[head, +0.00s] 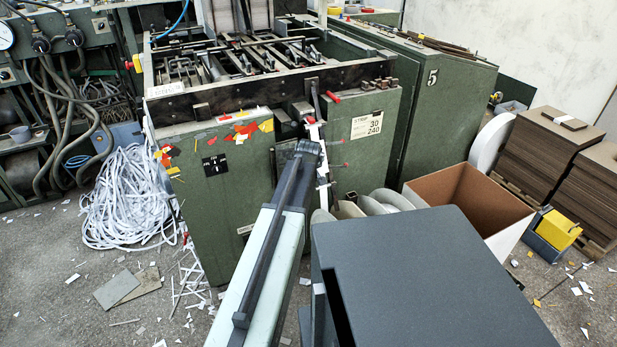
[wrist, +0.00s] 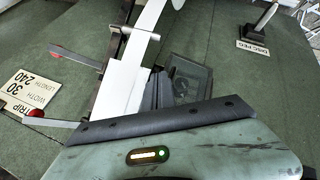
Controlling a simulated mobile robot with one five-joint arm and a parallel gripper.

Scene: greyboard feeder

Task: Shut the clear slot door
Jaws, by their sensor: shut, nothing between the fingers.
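The clear slot door (wrist: 190,84) shows in the wrist view as a smoky see-through panel against the green machine front. My gripper (wrist: 158,86) is shut and empty, its dark fingers by the panel's left edge in that view. I cannot tell whether they touch it, or how far the door stands open. A white strip (wrist: 150,20) runs down a slot just left of the fingers.
The green machine (head: 232,185) carries a strip label (head: 366,125). A red-tipped lever (wrist: 72,124) and a disc peg (wrist: 262,22) stick out near the slot. An open cardboard box (head: 470,195) stands to the right, and a heap of white strip (head: 125,200) lies on the floor left.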

